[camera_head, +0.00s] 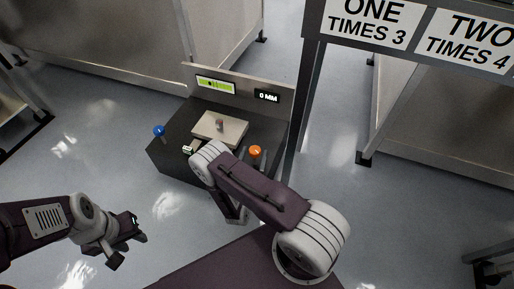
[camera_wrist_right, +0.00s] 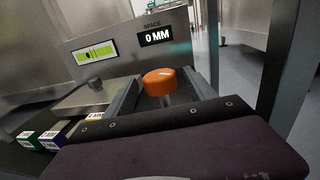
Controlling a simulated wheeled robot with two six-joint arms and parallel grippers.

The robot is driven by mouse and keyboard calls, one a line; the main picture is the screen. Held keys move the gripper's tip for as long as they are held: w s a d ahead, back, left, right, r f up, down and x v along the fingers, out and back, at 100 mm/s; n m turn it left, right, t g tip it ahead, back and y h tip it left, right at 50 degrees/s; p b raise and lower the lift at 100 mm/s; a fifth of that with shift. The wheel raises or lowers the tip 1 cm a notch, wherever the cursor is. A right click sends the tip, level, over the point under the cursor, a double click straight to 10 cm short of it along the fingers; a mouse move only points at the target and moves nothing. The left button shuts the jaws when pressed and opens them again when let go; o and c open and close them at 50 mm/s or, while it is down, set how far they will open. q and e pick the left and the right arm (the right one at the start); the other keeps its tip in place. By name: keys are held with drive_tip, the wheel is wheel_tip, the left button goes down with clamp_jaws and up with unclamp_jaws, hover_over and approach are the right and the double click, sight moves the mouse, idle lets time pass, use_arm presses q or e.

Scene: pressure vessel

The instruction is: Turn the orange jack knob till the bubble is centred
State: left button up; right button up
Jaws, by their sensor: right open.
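The orange jack knob (camera_head: 255,151) stands at the right front of the dark machine block; it fills the middle of the right wrist view (camera_wrist_right: 160,82). A green level vial (camera_head: 215,86) is on the back panel, also in the right wrist view (camera_wrist_right: 95,53). Its dark bubble looks a little left of the middle, but is small. My right gripper (camera_wrist_right: 163,78) is open, with dark fingers on either side of the knob; I cannot tell whether they touch it. My right arm hides part of it in the head view. My left gripper (camera_head: 127,241) is open and empty, away from the block.
A display (camera_head: 267,97) reads 0 MM. A pale plate (camera_head: 219,128) with a small grey peg lies on the block. A blue knob (camera_head: 159,131) is at the block's left. Small boxes (camera_wrist_right: 52,139) sit at front left. A dark post (camera_head: 303,95) rises on the right.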

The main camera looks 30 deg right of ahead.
sight(256, 147)
drive_tip(key=b+x, duration=0.2)
drive_tip(key=x, duration=0.2)
drive_tip(key=shift+w+d+f, duration=0.1)
drive_tip(key=shift+f, duration=0.05)
drive_tip(key=shift+w+d, duration=0.15)
drive_tip(key=shift+w, duration=0.05)
use_arm(q)
wheel_tip(256, 147, down, 3)
drive_tip(key=shift+r, duration=0.1)
use_arm(e)
drive_tip(key=shift+c, duration=0.2)
drive_tip(key=c, duration=1.3)
